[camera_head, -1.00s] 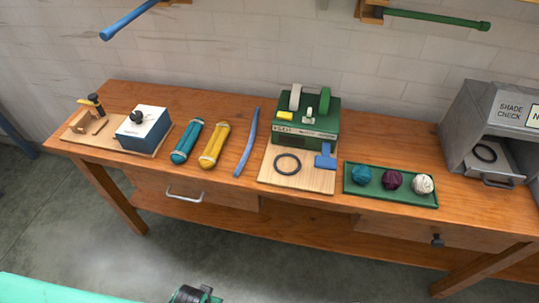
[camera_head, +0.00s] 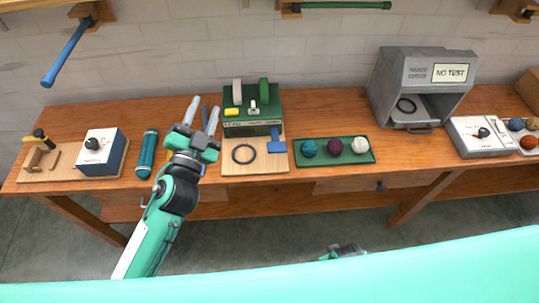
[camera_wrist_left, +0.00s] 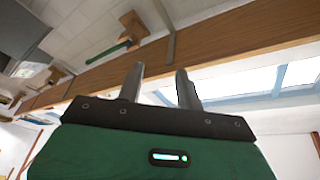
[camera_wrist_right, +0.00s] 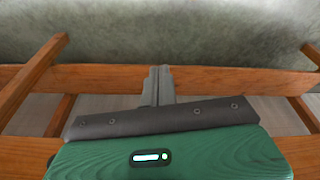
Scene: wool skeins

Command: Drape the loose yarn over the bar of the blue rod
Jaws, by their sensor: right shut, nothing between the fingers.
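My right gripper (camera_wrist_right: 158,70) is shut and empty, low before the bench legs.
The green machine (camera_head: 252,110) and green tray (camera_head: 307,161) stand to the right. A green rod (camera_head: 345,5) is on the wall. The grey booth (camera_head: 390,85) stands farther right.

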